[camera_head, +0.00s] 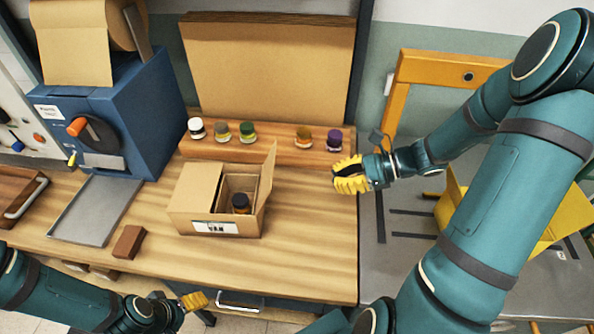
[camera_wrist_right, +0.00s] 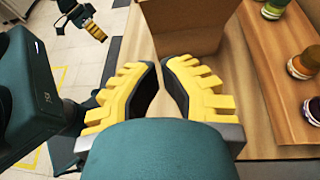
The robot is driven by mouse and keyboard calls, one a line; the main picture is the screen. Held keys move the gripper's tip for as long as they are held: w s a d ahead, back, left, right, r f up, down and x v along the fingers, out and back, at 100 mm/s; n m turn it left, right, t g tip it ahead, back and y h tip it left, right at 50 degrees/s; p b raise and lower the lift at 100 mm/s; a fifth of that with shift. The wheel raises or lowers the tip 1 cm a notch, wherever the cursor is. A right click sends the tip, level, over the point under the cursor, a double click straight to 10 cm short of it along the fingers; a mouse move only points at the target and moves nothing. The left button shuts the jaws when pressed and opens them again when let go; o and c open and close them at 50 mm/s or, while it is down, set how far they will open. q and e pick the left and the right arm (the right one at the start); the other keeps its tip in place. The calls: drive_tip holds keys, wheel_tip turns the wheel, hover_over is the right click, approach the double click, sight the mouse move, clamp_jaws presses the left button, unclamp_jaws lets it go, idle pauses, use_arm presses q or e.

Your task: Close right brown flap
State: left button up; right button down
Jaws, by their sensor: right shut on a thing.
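A brown box (camera_head: 190,217) with a white label stands on the wooden table. Its left flap (camera_head: 198,185) lies flat over the left part of the top. Its right flap (camera_head: 268,174) stands up, and a dark jar (camera_head: 241,203) shows in the opening. My right gripper (camera_head: 345,176) is above the table, to the right of the flap and apart from it. In the right wrist view its fingertips (camera_wrist_right: 160,62) nearly meet; what is between them cannot be made out. The flap (camera_wrist_right: 185,28) is beyond them. My left gripper (camera_head: 194,301) is low at the front; its opening is unclear.
Several small jars (camera_head: 247,130) stand in a row on a brown strip behind the box. A blue machine (camera_head: 130,110) and a grey tray (camera_head: 95,212) are at the left. A brown block (camera_head: 129,242) lies near the front edge. A yellow box (camera_head: 450,205) is at the right.

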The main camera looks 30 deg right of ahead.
sight(269, 187)
drive_tip(key=a+r+b+x, duration=0.1)
drive_tip(key=r+x, duration=0.1)
drive_tip(key=x, duration=1)
drive_tip(key=shift+w+a, duration=0.35)
drive_tip(key=shift+r, duration=0.15)
drive_tip(key=shift+w+a+r+g+h+p, duration=0.15)
drive_tip(key=shift+a+r+g+h+p, duration=0.15)
drive_tip(key=shift+g+p, duration=0.15)
